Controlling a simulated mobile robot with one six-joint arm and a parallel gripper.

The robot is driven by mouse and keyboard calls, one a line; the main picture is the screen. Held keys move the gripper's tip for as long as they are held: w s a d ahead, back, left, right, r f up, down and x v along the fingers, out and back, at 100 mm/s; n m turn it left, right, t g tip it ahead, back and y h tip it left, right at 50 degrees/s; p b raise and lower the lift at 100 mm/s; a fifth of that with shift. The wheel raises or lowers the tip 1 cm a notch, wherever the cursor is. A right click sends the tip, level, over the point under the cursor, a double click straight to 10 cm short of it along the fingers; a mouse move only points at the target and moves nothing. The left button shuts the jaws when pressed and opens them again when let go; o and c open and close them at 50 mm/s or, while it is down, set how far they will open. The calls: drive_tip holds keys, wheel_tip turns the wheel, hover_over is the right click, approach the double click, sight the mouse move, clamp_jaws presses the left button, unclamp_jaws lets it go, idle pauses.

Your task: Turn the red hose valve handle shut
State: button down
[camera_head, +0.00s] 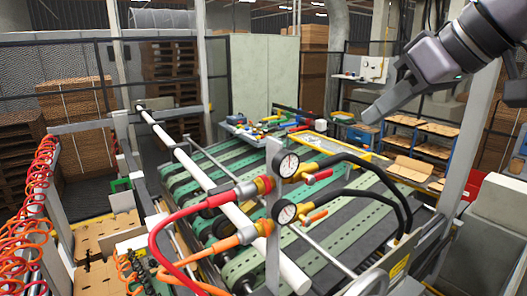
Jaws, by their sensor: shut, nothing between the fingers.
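The red hose (187,215) rises from the lower left into a red and yellow coupling (264,185) beside the upper round gauge (287,164). Just right of that gauge, a small red valve handle (318,176) sticks out to the right below a yellow fitting (308,167). A black hose leads away from this fitting. My gripper (371,116) is in the upper right, shut and empty, its tips pointing down and left. In the picture it is above and right of the red handle, clearly apart from it.
Below is a second gauge (285,211) with an orange handle (318,215) and an orange hose (215,243). Black hoses (371,163) arch to the right. A grey post (273,255) carries the gauges. Green conveyor belts (330,262) lie behind. A table with colourful items (262,126) stands farther back.

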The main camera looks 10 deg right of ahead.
drive_tip(key=b, duration=0.1)
hover_over(320, 177)
drive_tip(key=s+d, duration=0.2)
drive_tip(key=d, duration=0.1)
wheel_tip(320, 177, down, 7)
drive_tip(key=f, duration=0.1)
drive_tip(key=w+f, duration=0.1)
drive_tip(key=f, duration=0.2)
drive_tip(key=shift+w+a+f+b, duration=0.15)
drive_tip(key=shift+w+a+b, duration=0.1)
drive_tip(key=shift+a+b, duration=0.05)
drive_tip(key=shift+s+d, duration=0.1)
